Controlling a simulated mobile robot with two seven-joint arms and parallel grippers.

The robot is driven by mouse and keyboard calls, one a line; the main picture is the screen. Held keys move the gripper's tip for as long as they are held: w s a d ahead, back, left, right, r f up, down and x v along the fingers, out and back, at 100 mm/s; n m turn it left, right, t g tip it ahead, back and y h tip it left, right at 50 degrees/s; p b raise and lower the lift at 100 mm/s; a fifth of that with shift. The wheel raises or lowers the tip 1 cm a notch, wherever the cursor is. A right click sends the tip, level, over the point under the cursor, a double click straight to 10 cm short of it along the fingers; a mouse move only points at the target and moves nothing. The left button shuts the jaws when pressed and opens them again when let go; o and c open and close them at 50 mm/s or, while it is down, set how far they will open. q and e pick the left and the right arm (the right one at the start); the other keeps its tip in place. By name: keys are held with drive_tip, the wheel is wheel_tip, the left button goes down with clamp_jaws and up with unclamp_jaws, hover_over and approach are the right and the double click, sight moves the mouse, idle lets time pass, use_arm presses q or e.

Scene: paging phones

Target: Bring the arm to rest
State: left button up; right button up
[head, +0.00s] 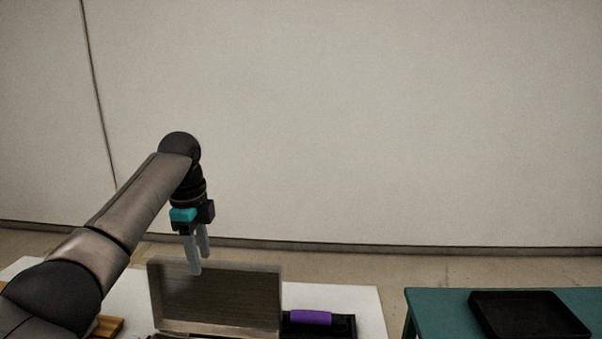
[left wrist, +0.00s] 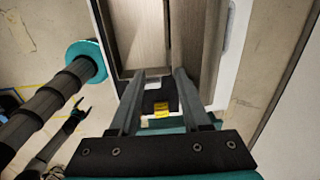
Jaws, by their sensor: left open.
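The open box's lid (head: 215,296) stands up on a white table (head: 350,293). Beside it lies a purple item (head: 310,317) in a black holder (head: 343,325). A wooden piece (head: 107,326) lies at left. A teal table (head: 440,310) at right bears a black tray (head: 528,315).

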drive_tip(key=w, duration=0.5)
use_arm(q)
drive_tip(key=s+d+f+n+h, duration=0.1)
drive_tip(key=s+d+f+n, duration=0.25)
drive_tip(key=s+f, duration=0.55)
drive_tip(key=s+d+f+n, duration=0.3)
drive_tip(key=s+d+f, duration=0.15)
drive_tip(key=f, duration=0.75)
drive_tip(key=s+a+n+t, duration=0.35)
drive_tip(key=s+n, duration=0.75)
drive_tip(key=s, duration=1)
wheel_tip(320, 180, down, 27)
drive_tip(key=s+g+b, duration=0.1)
drive_tip(key=g+b, duration=0.1)
drive_tip(key=b, duration=0.4)
drive_tip(key=s+a+f+b, duration=0.1)
drive_tip(key=s+f+b, duration=0.1)
drive_tip(key=s+f, duration=0.6)
drive_tip(key=s+a+f+m+g+y+b, duration=0.1)
drive_tip(key=s+a+f+b, duration=0.1)
drive_tip(key=s+f, duration=0.6)
wheel_tip(320, 180, down, 4)
drive_tip(key=shift+a+r+b, duration=0.1)
drive_tip(key=shift+a+b, duration=0.05)
drive_tip(key=shift+b, duration=0.35)
use_arm(e)
wheel_tip(320, 180, down, 11)
drive_tip(key=s, duration=0.2)
